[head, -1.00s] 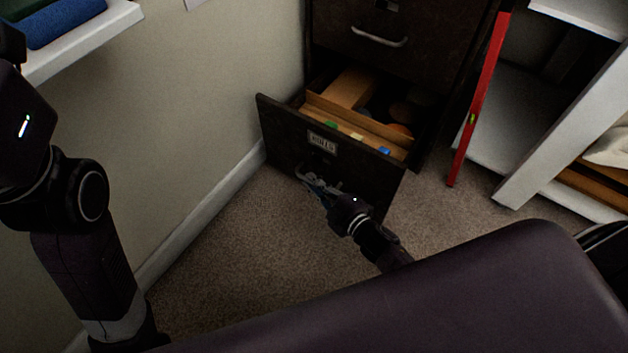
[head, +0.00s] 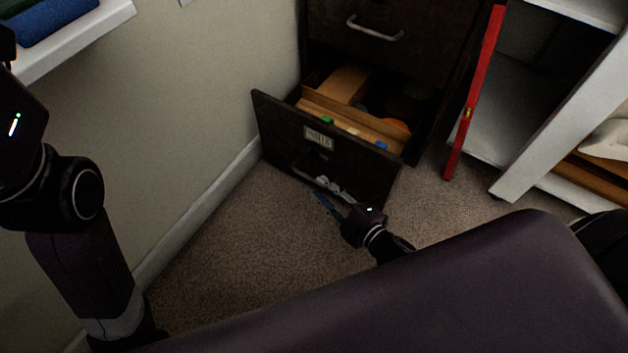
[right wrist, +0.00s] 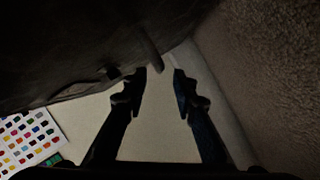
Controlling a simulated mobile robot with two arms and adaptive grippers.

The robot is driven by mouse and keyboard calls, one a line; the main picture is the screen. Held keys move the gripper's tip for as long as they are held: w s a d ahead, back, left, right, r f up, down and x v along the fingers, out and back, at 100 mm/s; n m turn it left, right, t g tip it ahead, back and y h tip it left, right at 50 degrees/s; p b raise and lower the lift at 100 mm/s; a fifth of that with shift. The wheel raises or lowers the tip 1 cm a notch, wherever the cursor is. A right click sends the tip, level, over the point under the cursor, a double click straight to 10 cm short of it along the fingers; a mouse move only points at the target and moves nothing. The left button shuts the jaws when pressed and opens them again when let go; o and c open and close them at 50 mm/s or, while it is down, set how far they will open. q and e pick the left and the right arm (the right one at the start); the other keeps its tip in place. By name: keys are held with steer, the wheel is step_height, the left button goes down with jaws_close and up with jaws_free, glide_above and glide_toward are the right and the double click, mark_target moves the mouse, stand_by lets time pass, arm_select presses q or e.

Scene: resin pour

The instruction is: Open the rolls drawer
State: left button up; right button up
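The rolls drawer (head: 270,130), dark with a pale label (head: 318,136), is the low drawer of a dark cabinet (head: 415,55). It stands pulled well out, showing its contents. Its metal handle (head: 303,172) is on the front; part of it is hidden behind the gripper. My right gripper (head: 324,192) is low in front of the drawer, at the handle's right part. In the right wrist view its fingers (right wrist: 160,76) are apart with nothing between them, and the handle (right wrist: 149,46) lies just past the left fingertip. My left arm shows at the left; its gripper is out of view.
Tan dividers with coloured tabs (head: 350,122) and a cardboard piece (head: 345,84) are in the drawer. A wall (head: 200,90) runs close on the left. A red level (head: 472,100) leans by a white shelf unit (head: 560,120) at right. Carpet (head: 230,240) in front is clear.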

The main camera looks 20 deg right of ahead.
steer(key=v, duration=0.6)
steer(key=shift+a+r, duration=0.1)
